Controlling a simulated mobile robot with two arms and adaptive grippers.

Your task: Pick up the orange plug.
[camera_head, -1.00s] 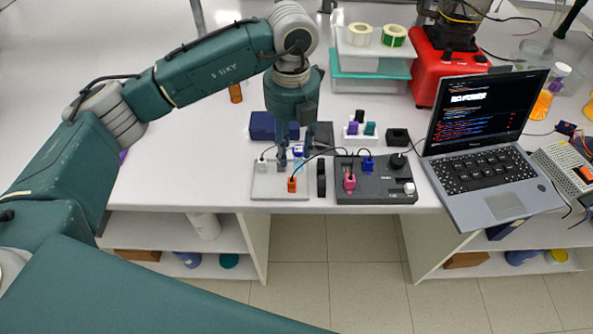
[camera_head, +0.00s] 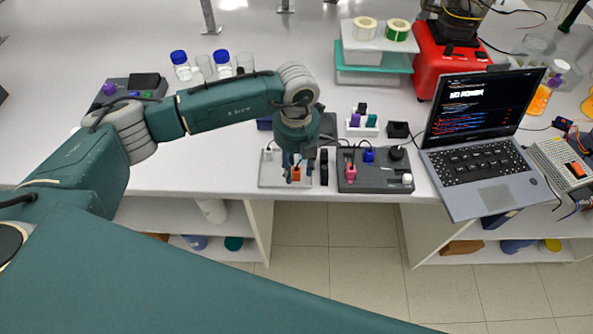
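The orange plug (camera_head: 296,174) stands on the light grey plate (camera_head: 271,182) at the table's front edge. My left gripper (camera_head: 297,170) points down over it, with one finger on each side of the plug. The fingers look spread, with small gaps beside the plug, so the gripper appears open around it. Whether a finger touches it is too small to tell. The plug's upper part is partly hidden by the gripper. My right gripper is not in view.
A dark box (camera_head: 375,178) with a pink plug (camera_head: 351,172) and a blue plug (camera_head: 369,155) stands just right, past a narrow black piece (camera_head: 324,166). A laptop (camera_head: 478,168) is farther right. Bottles (camera_head: 181,66) stand behind my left arm.

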